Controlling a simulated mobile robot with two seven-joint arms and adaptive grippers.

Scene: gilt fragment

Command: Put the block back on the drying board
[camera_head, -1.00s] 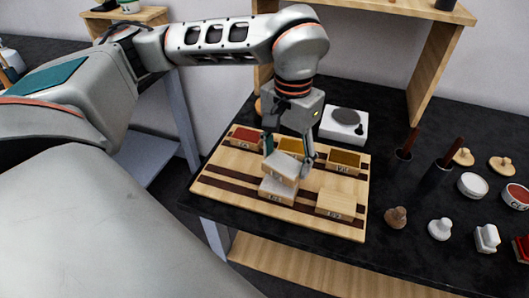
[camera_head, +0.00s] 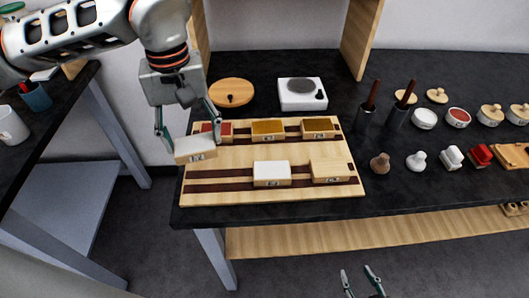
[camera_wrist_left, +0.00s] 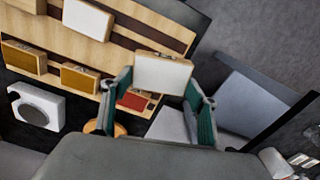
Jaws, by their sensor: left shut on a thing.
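The drying board (camera_head: 225,195) is a pale wooden board with dark strips on the black table. My left gripper (camera_head: 188,128) is shut on a pale block (camera_head: 195,149) with a whitish top, slightly tilted over the board's left edge. In the left wrist view this block (camera_wrist_left: 163,75) sits between the fingertips of my left gripper (camera_wrist_left: 160,84). On the board stand a red-topped block (camera_head: 216,128), partly hidden, two amber-topped blocks (camera_head: 268,128) (camera_head: 317,126), a white-topped block (camera_head: 271,173) and a plain wooden block (camera_head: 330,171). My right gripper (camera_head: 360,282) is open and empty at the bottom.
A round wooden lid (camera_head: 231,92) and a white device with a grey disc (camera_head: 302,93) stand behind the board. Dark cups with sticks (camera_head: 396,117), small pots (camera_head: 424,118) and stamps (camera_head: 416,161) stand to the right. The board's left front is bare.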

